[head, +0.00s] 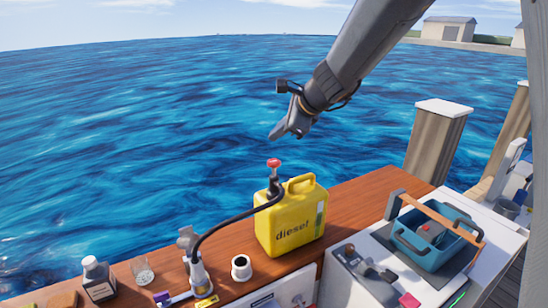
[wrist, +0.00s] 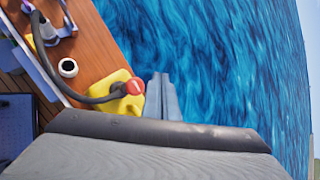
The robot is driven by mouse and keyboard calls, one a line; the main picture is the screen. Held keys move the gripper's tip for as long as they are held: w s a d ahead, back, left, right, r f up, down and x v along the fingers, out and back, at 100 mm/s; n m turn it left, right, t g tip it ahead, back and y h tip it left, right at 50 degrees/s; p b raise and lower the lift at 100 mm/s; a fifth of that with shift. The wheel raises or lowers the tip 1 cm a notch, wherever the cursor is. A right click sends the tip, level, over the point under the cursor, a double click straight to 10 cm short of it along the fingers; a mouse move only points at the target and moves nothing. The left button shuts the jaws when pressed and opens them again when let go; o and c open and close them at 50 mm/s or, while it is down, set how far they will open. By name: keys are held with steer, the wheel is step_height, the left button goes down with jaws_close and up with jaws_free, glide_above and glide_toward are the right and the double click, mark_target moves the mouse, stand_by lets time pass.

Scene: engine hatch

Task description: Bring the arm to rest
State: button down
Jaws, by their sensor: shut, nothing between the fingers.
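My gripper (head: 278,133) is shut and empty, held in the air above the yellow diesel can with the water behind it. In the wrist view its closed fingers (wrist: 160,82) show against the water, just right of the can. The yellow diesel can (head: 290,222) stands upright on the wooden counter. A red knob (head: 273,162) tops the dark fitting at the can's neck, a little below the fingertips in the head view. My gripper appears apart from both.
A dark hose (head: 222,226) arches from the can to a fitting on the wooden counter (head: 364,191). A white cup (head: 241,267), dark bottle (head: 98,278) and glass (head: 142,270) stand left. A blue basket (head: 433,237) sits right. Wooden posts (head: 436,140) rise behind. Air over the water is clear.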

stand_by(0.5)
steer(key=shift+s+d+f, duration=0.1)
steer(key=shift+f, duration=0.15)
steer(key=s+d+f+n+g+h+b, duration=0.2)
steer(key=s+d+f+n, duration=0.7)
steer(key=s, duration=0.5)
steer(key=s+d+f+n+g+h+b, duration=0.3)
steer(key=s+d+f+n+h, duration=0.1)
steer(key=s+d+f+n, duration=0.5)
steer(key=s+d+f, duration=0.2)
steer(key=s+d, duration=0.1)
steer(key=s, duration=0.1)
steer(key=shift+s+f+b, duration=0.2)
steer(key=shift+s+b, duration=0.2)
steer(key=shift+w+n, duration=0.15)
steer(key=shift+n, duration=0.15)
